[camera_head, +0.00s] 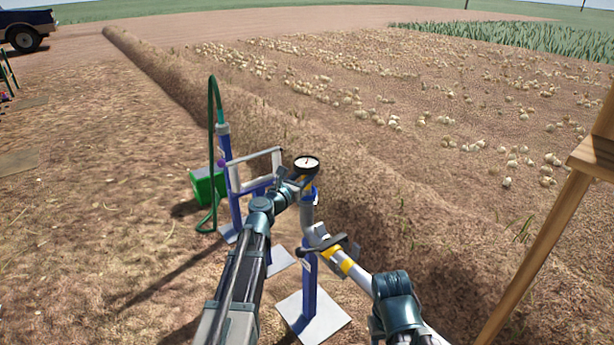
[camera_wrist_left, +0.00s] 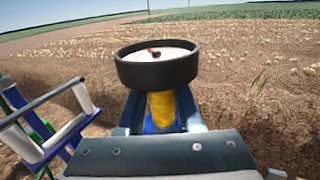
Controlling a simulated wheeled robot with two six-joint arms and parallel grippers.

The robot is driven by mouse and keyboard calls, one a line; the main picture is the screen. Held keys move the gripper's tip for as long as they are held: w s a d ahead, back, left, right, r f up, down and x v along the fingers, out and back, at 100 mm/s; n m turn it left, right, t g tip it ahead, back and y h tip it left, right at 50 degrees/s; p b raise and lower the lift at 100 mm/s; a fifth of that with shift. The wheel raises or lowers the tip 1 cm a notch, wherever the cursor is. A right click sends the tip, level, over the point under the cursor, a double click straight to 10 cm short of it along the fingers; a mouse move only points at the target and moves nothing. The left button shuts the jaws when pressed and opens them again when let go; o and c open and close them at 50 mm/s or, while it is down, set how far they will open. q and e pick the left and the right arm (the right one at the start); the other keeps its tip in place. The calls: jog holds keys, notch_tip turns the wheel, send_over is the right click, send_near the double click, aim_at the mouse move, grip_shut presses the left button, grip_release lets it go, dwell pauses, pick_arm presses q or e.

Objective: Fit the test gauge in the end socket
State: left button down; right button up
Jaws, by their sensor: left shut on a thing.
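The test gauge (camera_head: 307,163) has a round white dial in a dark rim and looks upright. In the left wrist view the gauge (camera_wrist_left: 157,66) fills the upper middle, with a yellow stem under it. My left gripper (camera_head: 296,184) is shut on the gauge's stem; its jaws (camera_wrist_left: 160,118) flank the yellow part. A grey upright pipe fitting (camera_head: 308,210), perhaps the end socket, stands just below the gauge on a blue post. I cannot tell whether gauge and fitting touch.
A white pipe with a yellow band (camera_head: 342,262) and a dark lever (camera_head: 322,247) slopes down right from the fitting. A white-barred frame (camera_head: 255,165), green hose (camera_head: 211,125) and green box (camera_head: 205,186) stand left. A wooden frame (camera_head: 545,240) is at right.

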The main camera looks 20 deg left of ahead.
pick_arm(q)
jog(key=shift+f+b, duration=0.4)
jog(key=shift+b, duration=0.05)
jog(key=c, duration=0.6)
grip_release()
jog(key=shift+r, duration=0.1)
jog(key=shift+r+p, duration=0.5)
jog(key=shift+p, duration=0.1)
jog(key=v, duration=1.2)
jog(key=shift+f, duration=0.1)
